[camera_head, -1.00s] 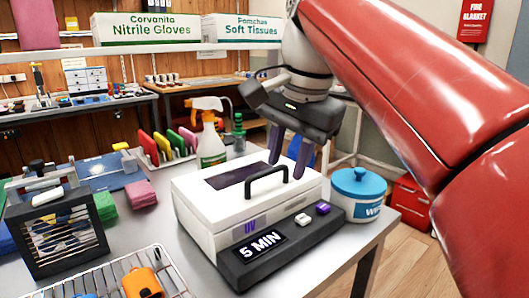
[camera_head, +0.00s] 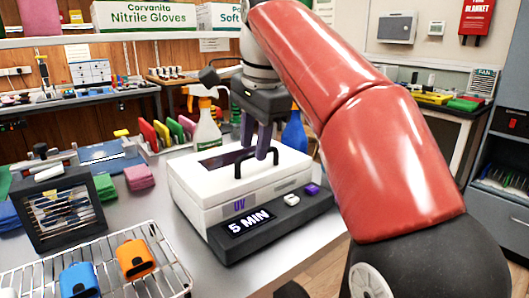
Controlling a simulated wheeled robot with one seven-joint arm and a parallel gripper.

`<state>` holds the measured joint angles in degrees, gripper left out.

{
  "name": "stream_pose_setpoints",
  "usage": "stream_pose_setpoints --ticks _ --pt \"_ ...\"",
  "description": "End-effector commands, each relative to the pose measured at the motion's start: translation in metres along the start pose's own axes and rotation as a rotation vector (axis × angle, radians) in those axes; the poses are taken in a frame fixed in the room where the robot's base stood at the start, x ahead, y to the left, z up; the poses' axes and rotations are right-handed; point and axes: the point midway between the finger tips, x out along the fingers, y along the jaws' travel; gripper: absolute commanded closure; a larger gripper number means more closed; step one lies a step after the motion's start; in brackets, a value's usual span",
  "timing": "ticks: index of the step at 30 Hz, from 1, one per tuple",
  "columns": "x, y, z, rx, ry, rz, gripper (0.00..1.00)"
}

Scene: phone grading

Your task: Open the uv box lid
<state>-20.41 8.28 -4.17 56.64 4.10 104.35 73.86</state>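The UV box (camera_head: 205,208) is a white box on the table, with a dark front panel reading "5 MIN". Its white lid (camera_head: 285,160) is down, with a dark window and a black arched handle (camera_head: 243,160) on top. My gripper (camera_head: 261,156) points down over the lid, its purple-grey fingers right at the handle's right part. The fingers look slightly apart. Whether they touch or straddle the handle cannot be told from this angle.
A wire rack (camera_head: 130,266) with an orange and a blue item lies at front left. A black slotted holder (camera_head: 62,208) stands behind it. A spray bottle (camera_head: 207,130), a blue bottle (camera_head: 294,134) and colored cards (camera_head: 165,132) stand behind the box.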

Motion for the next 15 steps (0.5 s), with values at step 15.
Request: stream_pose_setpoints --ticks 15 --pt "0.0082 -0.0017 0.0026 0.0 0.0 -0.001 0.81"
